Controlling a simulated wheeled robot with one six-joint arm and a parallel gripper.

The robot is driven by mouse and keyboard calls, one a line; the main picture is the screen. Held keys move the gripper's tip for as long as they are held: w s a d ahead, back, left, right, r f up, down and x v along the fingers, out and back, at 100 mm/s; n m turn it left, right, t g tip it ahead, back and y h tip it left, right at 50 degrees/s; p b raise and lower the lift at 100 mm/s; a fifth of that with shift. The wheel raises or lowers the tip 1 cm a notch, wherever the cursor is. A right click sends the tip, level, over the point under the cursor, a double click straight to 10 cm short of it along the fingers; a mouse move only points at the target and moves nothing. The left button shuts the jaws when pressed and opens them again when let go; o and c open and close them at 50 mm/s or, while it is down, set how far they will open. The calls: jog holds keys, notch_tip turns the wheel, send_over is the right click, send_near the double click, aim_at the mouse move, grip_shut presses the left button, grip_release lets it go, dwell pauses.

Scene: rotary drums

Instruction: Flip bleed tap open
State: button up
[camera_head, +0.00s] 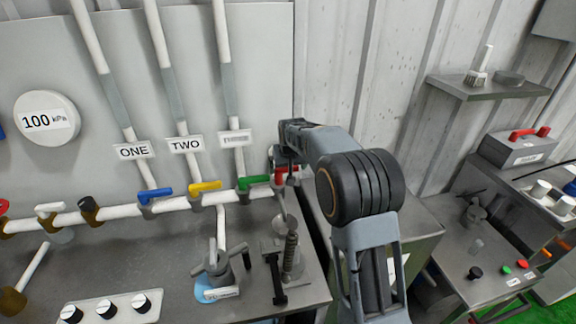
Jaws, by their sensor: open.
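A white pipe (174,206) runs along the panel with several lever taps. A blue lever (155,193), a yellow lever (204,187) and a green lever (252,181) sit below the three upright pipes. A red-handled tap (280,177) is at the pipe's right end. No readable label names the bleed tap, so I cannot tell which one it is. My gripper (290,170) is open at the red-handled tap and partly covers it. I cannot tell whether they touch.
A metal bench (150,262) carries a clamp-like fitting (221,272), a spring device (290,257) and a plate with black knobs (112,307). A gauge (46,117) reads 100 kPa. A shelf (490,86) and a control table (495,262) stand right of my arm.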

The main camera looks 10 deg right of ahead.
jog(key=shift+w+f, duration=0.1)
jog(key=shift+f, duration=0.2)
jog(key=c, duration=1)
